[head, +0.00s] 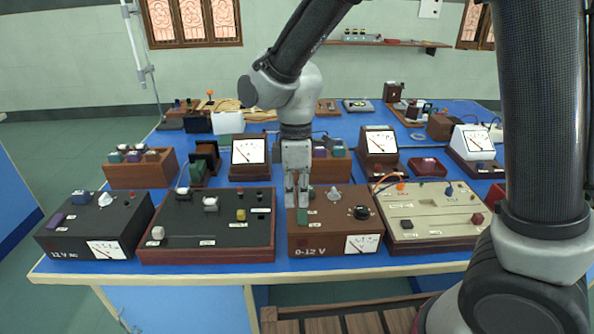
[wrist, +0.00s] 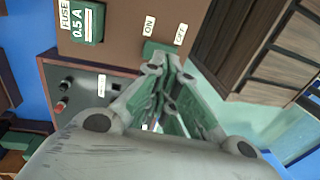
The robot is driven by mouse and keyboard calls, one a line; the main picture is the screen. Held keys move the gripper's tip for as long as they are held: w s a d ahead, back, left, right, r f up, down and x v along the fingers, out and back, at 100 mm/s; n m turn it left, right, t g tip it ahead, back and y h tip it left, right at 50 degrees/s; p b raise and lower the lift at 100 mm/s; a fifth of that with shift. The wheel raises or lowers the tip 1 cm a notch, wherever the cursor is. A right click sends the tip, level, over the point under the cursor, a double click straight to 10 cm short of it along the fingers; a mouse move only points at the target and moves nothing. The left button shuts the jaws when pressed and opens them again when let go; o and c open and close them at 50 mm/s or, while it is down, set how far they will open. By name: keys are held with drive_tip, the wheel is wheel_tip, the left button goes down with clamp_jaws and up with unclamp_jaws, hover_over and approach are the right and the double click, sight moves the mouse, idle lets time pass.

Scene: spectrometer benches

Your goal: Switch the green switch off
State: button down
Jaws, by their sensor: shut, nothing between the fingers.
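The green switch (wrist: 155,48) sits on the brown top of the 0-12 V box, between ON and OFF labels, partly hidden by my fingers in the wrist view. In the head view the green switch (head: 303,217) is at the box's front left. My gripper (head: 297,198) points down over the left part of the brown 0-12 V box (head: 335,214). It is shut and empty, and its fingertips (wrist: 170,62) are right at the switch in the wrist view. I cannot tell whether they touch it, or which way the switch is tipped.
A black box (head: 208,240) stands close on the left, and a cream-topped box (head: 430,212) on the right. Meters and wooden boxes fill the blue bench (head: 290,265) behind. A slatted wooden stool (head: 345,320) is below the front edge.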

sight(297, 218)
wheel_tip(297, 218, up, 11)
drive_tip(key=s, duration=0.1)
idle(0.4)
drive_tip(key=s+d+r+m+t, duration=0.1)
drive_tip(key=s+d+m+t, duration=0.1)
drive_tip(key=d+m, duration=0.4)
drive_tip(key=s+d+r+m+t, duration=0.2)
drive_tip(key=s+d+m, duration=0.3)
drive_tip(key=d, duration=1)
drive_tip(key=s+d+r+m+t, duration=0.2)
drive_tip(key=d+m, duration=0.4)
drive_tip(key=d, duration=0.4)
drive_tip(key=shift+s+d+r+m, duration=0.25)
drive_tip(key=shift+s+d+m, duration=0.1)
drive_tip(key=shift+s, duration=0.45)
